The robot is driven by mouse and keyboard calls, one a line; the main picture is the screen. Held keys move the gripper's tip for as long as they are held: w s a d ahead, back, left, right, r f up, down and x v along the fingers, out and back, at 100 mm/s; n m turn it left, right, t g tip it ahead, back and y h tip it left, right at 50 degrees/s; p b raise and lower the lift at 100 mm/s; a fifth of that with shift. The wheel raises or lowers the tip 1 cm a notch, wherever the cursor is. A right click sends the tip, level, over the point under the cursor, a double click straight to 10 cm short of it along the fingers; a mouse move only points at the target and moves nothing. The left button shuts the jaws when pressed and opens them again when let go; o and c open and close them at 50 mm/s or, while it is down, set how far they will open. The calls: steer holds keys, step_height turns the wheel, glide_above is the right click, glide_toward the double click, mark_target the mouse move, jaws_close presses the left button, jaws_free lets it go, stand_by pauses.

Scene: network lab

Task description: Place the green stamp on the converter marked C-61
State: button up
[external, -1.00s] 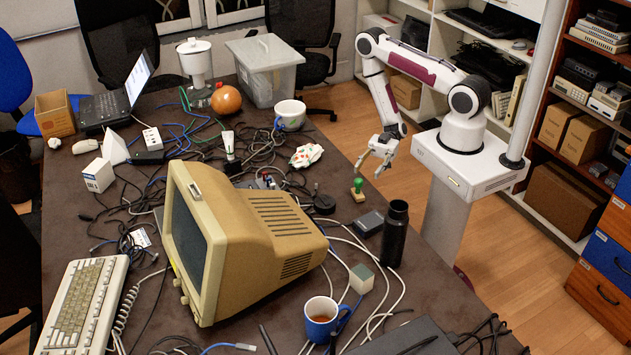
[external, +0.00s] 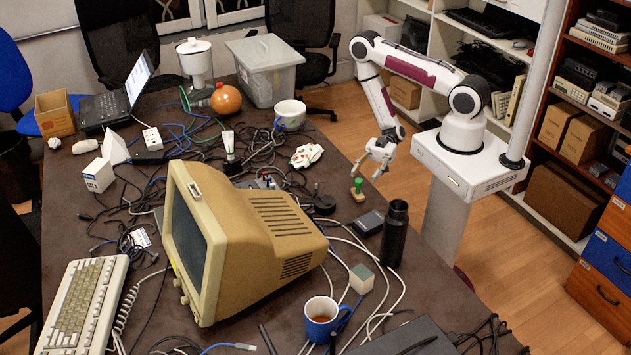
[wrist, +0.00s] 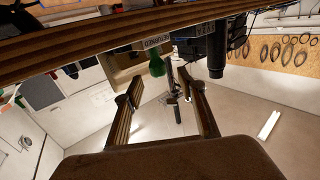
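The green stamp (external: 358,187) stands upright on the table near its right edge. Its green handle also shows in the wrist view (wrist: 157,67), above the space between my fingers. My gripper (external: 368,172) hangs just above and right of the stamp, fingers apart and empty; both fingers show spread in the wrist view (wrist: 162,100). A small dark box (external: 367,223) lies near the black bottle. I cannot tell which device is the converter marked C-61.
A beige monitor (external: 265,225) fills the middle of the table. The black bottle (external: 395,233) stands at the right edge. A round black object (external: 324,204), a white crumpled item (external: 306,155) and tangled cables lie around the stamp. A blue mug (external: 322,318) stands at the front.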

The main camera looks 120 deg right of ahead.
mark_target(360, 179)
steer(key=shift+w+a, duration=0.1)
stand_by(0.4)
steer(key=shift+x, duration=2.5)
steer(key=shift+w+f, duration=0.1)
jaws_close()
